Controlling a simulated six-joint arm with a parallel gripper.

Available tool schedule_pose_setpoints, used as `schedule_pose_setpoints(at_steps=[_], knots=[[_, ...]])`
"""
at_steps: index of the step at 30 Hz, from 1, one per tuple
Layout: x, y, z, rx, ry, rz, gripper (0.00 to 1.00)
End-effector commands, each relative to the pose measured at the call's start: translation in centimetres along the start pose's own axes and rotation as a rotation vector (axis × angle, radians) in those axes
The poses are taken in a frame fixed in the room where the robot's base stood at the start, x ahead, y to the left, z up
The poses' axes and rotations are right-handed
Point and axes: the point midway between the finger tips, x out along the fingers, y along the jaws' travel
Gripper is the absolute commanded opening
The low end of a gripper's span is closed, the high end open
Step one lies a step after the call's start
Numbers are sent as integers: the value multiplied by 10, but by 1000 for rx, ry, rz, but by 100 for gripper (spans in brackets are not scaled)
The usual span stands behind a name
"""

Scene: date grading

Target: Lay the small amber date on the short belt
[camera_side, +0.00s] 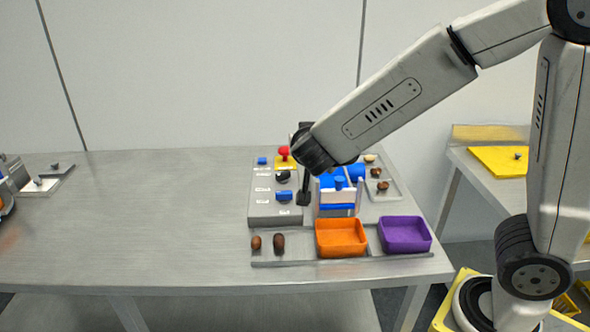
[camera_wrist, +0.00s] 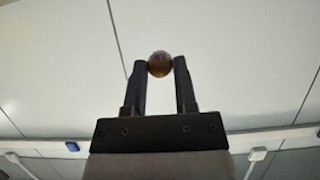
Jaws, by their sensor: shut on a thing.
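My gripper (camera_wrist: 160,68) is shut on a small round amber-brown date (camera_wrist: 159,62), held between the fingertips in the wrist view. Behind it there is only pale wall panelling, so it is held clear of any surface there. In the side view my wrist hangs over the back of the bench's equipment, and the date and fingertips cannot be made out. A small blue-and-white unit (camera_side: 338,196) stands just right of and below my wrist; it may be the short belt, but I cannot tell for sure.
A grey control box (camera_side: 275,213) with knobs and a red button (camera_side: 284,151) stands at left. An orange bin (camera_side: 341,238) and purple bin (camera_side: 405,234) stand in front. Two brown dates (camera_side: 279,243) lie beside them; several more lie on a tray (camera_side: 392,193).

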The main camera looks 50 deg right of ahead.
Motion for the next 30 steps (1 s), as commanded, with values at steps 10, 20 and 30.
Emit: schedule_pose_setpoints(at_steps=[10,20,30], knots=[[31,18,-52,-38,4,-101,7],[50,38,-85,-111,2,-268,7],[54,48,-91,-149,-1,-361,7]])
